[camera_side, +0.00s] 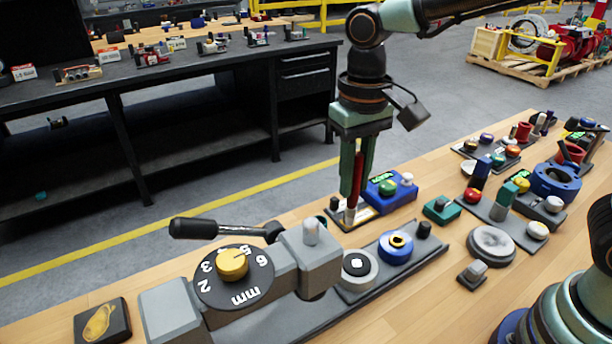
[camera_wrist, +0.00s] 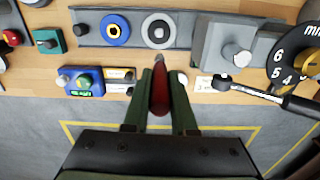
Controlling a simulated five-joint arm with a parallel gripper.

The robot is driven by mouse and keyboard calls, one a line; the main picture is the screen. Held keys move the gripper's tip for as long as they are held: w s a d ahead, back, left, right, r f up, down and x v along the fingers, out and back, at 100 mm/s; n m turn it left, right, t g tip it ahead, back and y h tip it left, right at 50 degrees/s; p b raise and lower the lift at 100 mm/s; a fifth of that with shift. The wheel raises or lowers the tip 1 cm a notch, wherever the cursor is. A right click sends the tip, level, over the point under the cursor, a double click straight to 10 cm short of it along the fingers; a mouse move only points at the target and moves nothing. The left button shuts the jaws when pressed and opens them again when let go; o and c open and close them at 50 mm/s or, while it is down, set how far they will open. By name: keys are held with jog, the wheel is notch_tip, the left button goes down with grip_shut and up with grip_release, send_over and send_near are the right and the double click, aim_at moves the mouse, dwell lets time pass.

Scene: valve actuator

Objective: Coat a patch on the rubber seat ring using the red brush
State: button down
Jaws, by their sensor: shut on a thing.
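My gripper (camera_side: 354,190) points down and is shut on the red brush (camera_side: 357,172), which is upright between the fingers. In the wrist view, the fingers of my gripper (camera_wrist: 160,80) sit on both sides of the brush (camera_wrist: 160,95), and its grey tip points toward the bench. In the side view, the tip is at a small labelled stand (camera_side: 361,216); whether it touches is unclear. A pale grey round piece with a dark centre (camera_side: 371,279) and a blue round piece with a yellow ring (camera_side: 393,257) sit on a grey plate. I cannot tell which is the rubber seat ring.
A grey valve block with a black numbered dial (camera_side: 208,286) and a black lever (camera_side: 195,228) stands front left. A blue box with a green button (camera_side: 378,204) is right beside the brush. A white disc (camera_side: 491,244) and several small fixtures crowd the right.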

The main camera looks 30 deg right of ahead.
aim_at(353, 212)
jog(key=shift+f, duration=3.85)
jog(key=shift+s, duration=2.9)
jog(key=shift+w+f, duration=0.1)
jog(key=shift+w, duration=2.7)
jog(key=shift+w+d, duration=0.15)
jog(key=shift+d, duration=0.1)
jog(key=shift+s+d, duration=0.1)
jog(key=shift+s, duration=2.9)
jog(key=shift+w, duration=3.05)
jog(key=shift+s+r, duration=0.1)
jog(key=shift+r, duration=4)
